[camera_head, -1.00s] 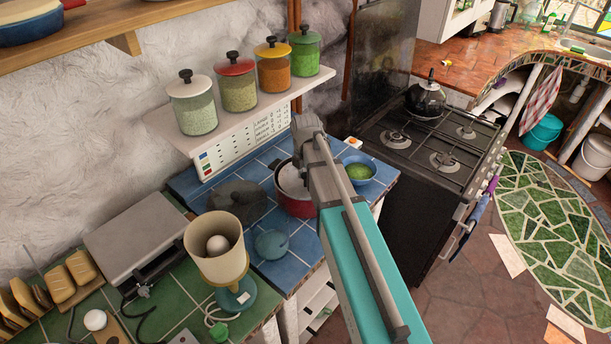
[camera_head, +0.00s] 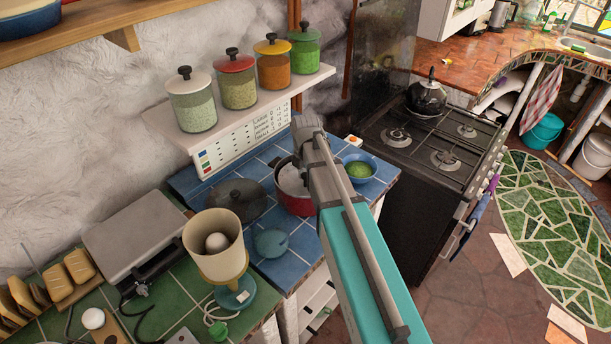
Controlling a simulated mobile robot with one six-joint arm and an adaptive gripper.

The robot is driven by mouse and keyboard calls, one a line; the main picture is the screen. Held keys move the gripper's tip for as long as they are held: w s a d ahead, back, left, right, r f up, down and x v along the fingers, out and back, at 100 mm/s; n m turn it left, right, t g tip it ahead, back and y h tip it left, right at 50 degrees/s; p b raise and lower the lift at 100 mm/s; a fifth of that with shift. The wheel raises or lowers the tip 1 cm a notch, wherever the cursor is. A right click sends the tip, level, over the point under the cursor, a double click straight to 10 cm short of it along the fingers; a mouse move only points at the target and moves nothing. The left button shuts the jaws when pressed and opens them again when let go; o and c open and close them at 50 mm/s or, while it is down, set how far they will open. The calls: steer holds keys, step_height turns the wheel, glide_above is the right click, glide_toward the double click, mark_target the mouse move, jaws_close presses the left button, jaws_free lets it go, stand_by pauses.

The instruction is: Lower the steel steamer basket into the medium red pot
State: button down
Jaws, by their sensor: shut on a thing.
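The medium red pot (camera_head: 296,208) stands on the blue tiled counter, partly covered by my arm. The steel steamer basket (camera_head: 291,180) shows as a pale grey shape within the pot's rim. Its right side is hidden, and I cannot tell whether it rests on the pot's bottom. My gripper (camera_head: 318,160) is over the right side of the pot, shut on the basket. Its fingertips and the place where they hold are hidden behind my arm.
A dark lid (camera_head: 238,199) lies left of the pot, a blue bowl with green contents (camera_head: 359,168) stands right of it. A teal round item (camera_head: 271,243) lies in front. A shelf with jars (camera_head: 240,110) hangs above. The stove (camera_head: 430,145) is at right.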

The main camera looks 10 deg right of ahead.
stand_by(0.4)
steer(key=shift+c, duration=1.6)
jaws_free()
steer(key=o, duration=0.3)
steer(key=shift+r+p, duration=5)
steer(key=shift+f, duration=0.1)
